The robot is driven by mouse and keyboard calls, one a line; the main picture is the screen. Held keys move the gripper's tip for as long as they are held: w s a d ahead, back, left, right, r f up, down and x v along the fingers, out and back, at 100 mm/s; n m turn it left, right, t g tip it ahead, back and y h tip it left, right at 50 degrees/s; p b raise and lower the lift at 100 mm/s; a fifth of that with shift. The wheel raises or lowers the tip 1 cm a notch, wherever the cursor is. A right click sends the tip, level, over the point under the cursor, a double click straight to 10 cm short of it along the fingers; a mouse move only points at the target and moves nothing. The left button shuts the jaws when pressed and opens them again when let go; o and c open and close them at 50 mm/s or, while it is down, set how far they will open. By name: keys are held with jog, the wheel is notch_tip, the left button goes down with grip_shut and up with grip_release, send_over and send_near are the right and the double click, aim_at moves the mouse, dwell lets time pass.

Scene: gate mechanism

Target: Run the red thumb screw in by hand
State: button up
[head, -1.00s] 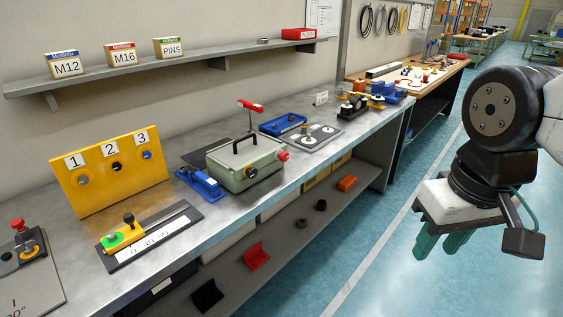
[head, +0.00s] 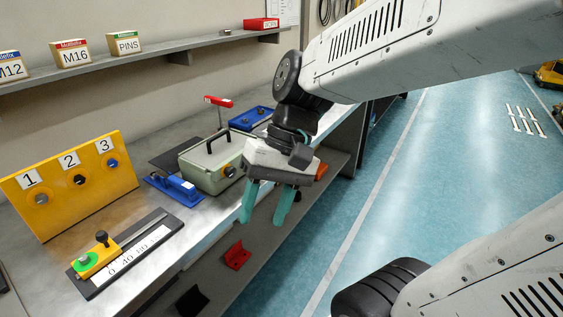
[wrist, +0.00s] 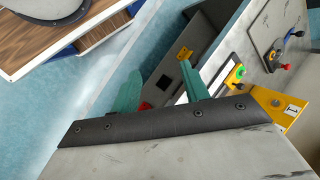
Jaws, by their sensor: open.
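The grey-green box (head: 205,168) with a black handle sits on the bench, with a dark knob (head: 230,171) on its front. The red knob seen earlier at the box's right end is now hidden behind my arm and gripper; I take it for the red thumb screw. A red lever (head: 218,101) stands on a post behind the box. My gripper (head: 264,214) is open and empty, its green fingers pointing down in front of the box's right end, apart from it. In the wrist view the fingers (wrist: 160,75) are spread with nothing between them.
The yellow panel (head: 75,182) numbered 1 to 3 and a slide gauge (head: 130,250) stand left on the bench. A blue clamp (head: 175,188) is beside the box. A shelf with labelled boxes (head: 72,53) hangs above.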

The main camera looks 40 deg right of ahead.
jog(key=w+d+f+m+t+y, duration=0.25)
jog(key=w+m+y, duration=0.2)
jog(key=w, duration=0.35)
jog(key=w+d+f+m+t+y, duration=0.1)
jog(key=w+m+t+y, duration=0.3)
jog(key=w, duration=0.5)
jog(key=w+d+f+m+t+h, duration=0.25)
jog(key=d+f+m+t, duration=0.2)
jog(key=d, duration=0.25)
jog(key=w+d+f+m+t+h, duration=0.25)
jog(key=w+d+m, duration=0.2)
jog(key=d, duration=0.25)
jog(key=w+d+f+m+t+h, duration=0.2)
jog(key=d+f+m+t, duration=0.25)
jog(key=d, duration=0.35)
jog(key=shift+m+h, duration=0.25)
jog(key=shift+m, duration=0.25)
jog(key=x, duration=0.5)
